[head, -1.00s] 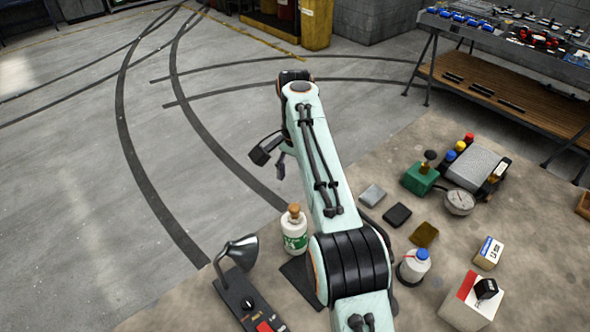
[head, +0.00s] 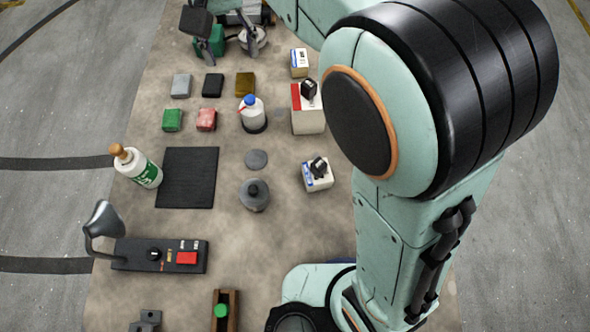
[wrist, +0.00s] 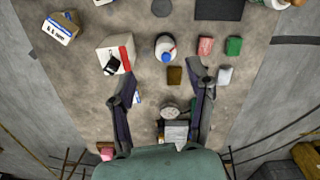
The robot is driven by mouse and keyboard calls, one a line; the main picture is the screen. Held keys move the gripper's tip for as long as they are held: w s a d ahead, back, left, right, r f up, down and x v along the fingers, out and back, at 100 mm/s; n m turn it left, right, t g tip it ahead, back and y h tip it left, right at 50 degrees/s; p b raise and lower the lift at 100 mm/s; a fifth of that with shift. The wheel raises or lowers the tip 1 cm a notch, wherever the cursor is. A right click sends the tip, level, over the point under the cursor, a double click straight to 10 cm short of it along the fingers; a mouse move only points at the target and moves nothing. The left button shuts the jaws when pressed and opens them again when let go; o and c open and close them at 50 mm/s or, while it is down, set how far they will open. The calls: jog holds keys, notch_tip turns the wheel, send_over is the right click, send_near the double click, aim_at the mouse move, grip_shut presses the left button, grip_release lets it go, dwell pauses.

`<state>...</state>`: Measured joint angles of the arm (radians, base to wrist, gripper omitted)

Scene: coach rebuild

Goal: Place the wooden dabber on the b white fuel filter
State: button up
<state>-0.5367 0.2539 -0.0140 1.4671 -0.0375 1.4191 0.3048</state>
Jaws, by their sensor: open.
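The only wooden top I make out is the tan knob (head: 118,151) on a white bottle with a green label (head: 146,174), left of a black mat; I take it for the dabber. No part is clearly a fuel filter. My gripper (head: 226,42) is open and empty at the mat's far end, far from the wooden knob. It also shows in the wrist view (wrist: 162,76).
Green (head: 172,120), red (head: 206,120), grey, black and amber (head: 245,84) blocks lie between my gripper and the black mat (head: 187,188). A lamp (head: 103,218) and switch panel (head: 160,256) stand near left. My arm covers the right side.

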jog(key=s+d+f+m, duration=0.1)
jog(key=s+d+f, duration=0.1)
jog(key=s+d, duration=0.8)
jog(key=s+d+f, duration=0.6)
jog(key=s+d, duration=0.1)
jog(key=s, duration=0.2)
jog(key=shift+s+d+f+m+y, duration=0.2)
jog(key=shift+s+f+m+y, duration=0.1)
jog(key=shift+m+y, duration=0.1)
